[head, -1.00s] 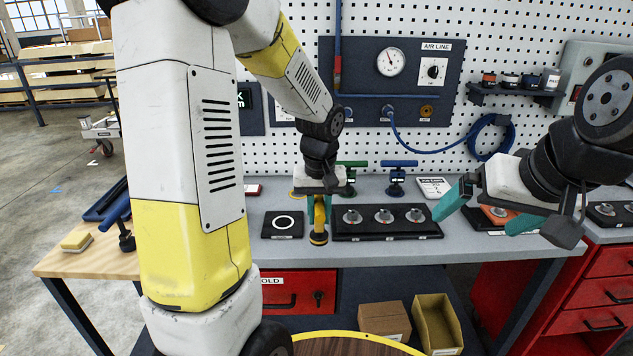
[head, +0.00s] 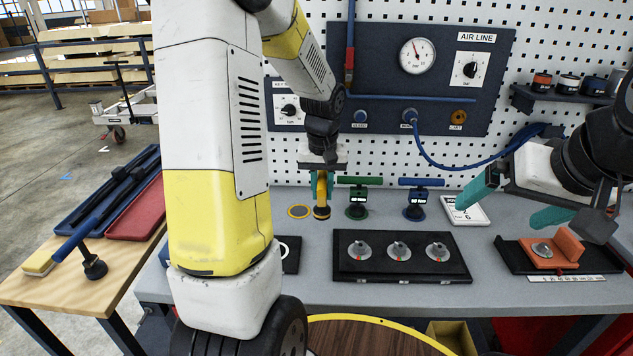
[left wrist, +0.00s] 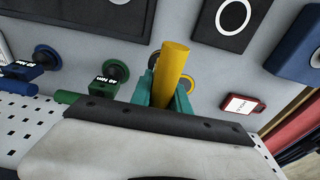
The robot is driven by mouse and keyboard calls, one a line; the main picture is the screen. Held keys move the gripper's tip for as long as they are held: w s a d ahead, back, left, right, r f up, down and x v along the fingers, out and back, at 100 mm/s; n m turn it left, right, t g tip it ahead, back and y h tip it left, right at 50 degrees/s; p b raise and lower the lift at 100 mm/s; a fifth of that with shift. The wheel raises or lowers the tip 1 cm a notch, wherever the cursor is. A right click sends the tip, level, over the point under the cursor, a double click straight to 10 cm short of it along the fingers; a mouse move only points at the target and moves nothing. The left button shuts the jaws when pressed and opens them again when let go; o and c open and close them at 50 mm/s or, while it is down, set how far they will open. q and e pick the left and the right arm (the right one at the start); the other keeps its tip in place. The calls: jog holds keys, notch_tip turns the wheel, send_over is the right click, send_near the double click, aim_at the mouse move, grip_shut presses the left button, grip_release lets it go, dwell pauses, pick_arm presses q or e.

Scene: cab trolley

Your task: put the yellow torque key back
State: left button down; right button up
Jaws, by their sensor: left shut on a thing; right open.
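The yellow torque key (head: 321,206) stands upright in my left gripper (head: 322,188), at the back of the grey bench. Its dark round foot is just right of a yellow-ringed round spot (head: 299,211); I cannot tell whether the foot touches the bench. In the left wrist view the yellow handle (left wrist: 173,65) sits between the teal fingers, with part of a yellow ring (left wrist: 188,83) beside it. The green key (head: 357,197) and blue key (head: 416,199) stand to the right in the same row. My right gripper (head: 512,205) is open and empty over the bench's right side.
A black tray with several metal knobs (head: 350,270) lies in front of the keys. An orange fixture (head: 560,249) sits on a black plate at right. The pegboard panel (head: 385,60) rises close behind.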

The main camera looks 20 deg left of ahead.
pick_arm(q)
jog(key=shift+w+a+f, duration=0.75)
jog(key=shift+w+a, duration=0.15)
jog(key=shift+a, duration=0.55)
jog(key=shift+w+a+f, duration=0.7)
jog(key=shift+w+a, duration=0.15)
jog(key=shift+a, duration=0.55)
jog(key=shift+w+a+f, duration=0.75)
jog(key=shift+w+a, duration=0.15)
jog(key=shift+a, duration=0.55)
jog(key=shift+f, duration=0.1)
jog(key=c, duration=1.3)
grip_release()
jog(key=shift+o, duration=0.2)
